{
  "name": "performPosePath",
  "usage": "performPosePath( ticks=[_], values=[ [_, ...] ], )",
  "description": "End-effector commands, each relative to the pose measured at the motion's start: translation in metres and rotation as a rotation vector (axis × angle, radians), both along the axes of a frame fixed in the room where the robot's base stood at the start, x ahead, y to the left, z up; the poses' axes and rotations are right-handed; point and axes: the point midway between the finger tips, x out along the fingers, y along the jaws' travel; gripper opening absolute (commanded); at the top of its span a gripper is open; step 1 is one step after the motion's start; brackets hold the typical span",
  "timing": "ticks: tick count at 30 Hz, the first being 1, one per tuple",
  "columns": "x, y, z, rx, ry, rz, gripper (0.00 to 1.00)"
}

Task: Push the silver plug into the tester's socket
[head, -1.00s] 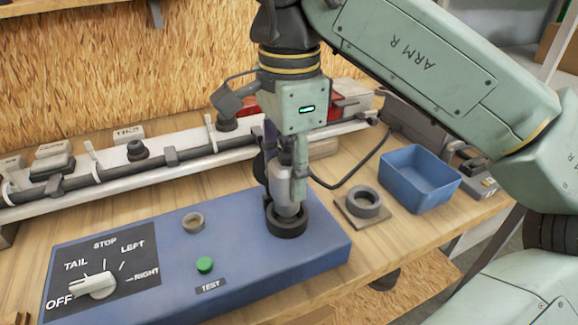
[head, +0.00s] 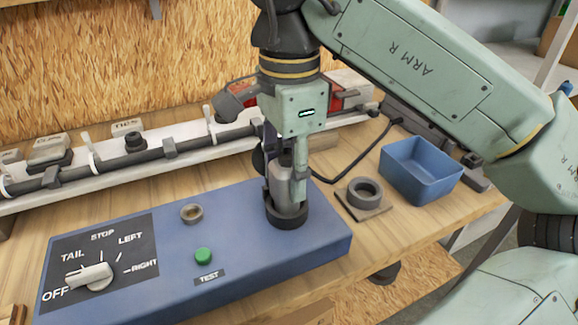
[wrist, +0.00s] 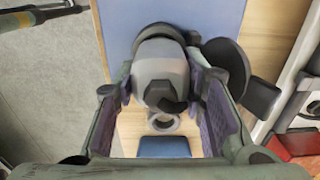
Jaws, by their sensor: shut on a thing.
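The blue tester box (head: 250,252) lies on the wooden bench, with a selector knob, a green button and a dark round socket (head: 288,222) at its right end. My gripper (head: 287,190) points down over that socket and is shut on the silver plug (head: 286,208). The plug stands about upright, and its lower end is at or inside the socket ring; how deep it sits is hidden. In the wrist view the plug (wrist: 160,75) is between my two finger pads. A black cable runs from behind my gripper to the right.
A grey ring on a square plate (head: 364,193) lies right of the tester, with a blue bin (head: 420,170) beyond it. A pale rail with a dark cable (head: 110,160) runs along the back. The bench front right of the tester is fairly clear.

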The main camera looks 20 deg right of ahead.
Motion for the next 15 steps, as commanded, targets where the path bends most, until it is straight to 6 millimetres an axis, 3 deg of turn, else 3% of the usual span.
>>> performPosePath(
  ticks=[15],
  values=[
    [0.0000, 0.0001, -0.0029, 0.000, 0.000, 0.000, 0.26]
  ],
)
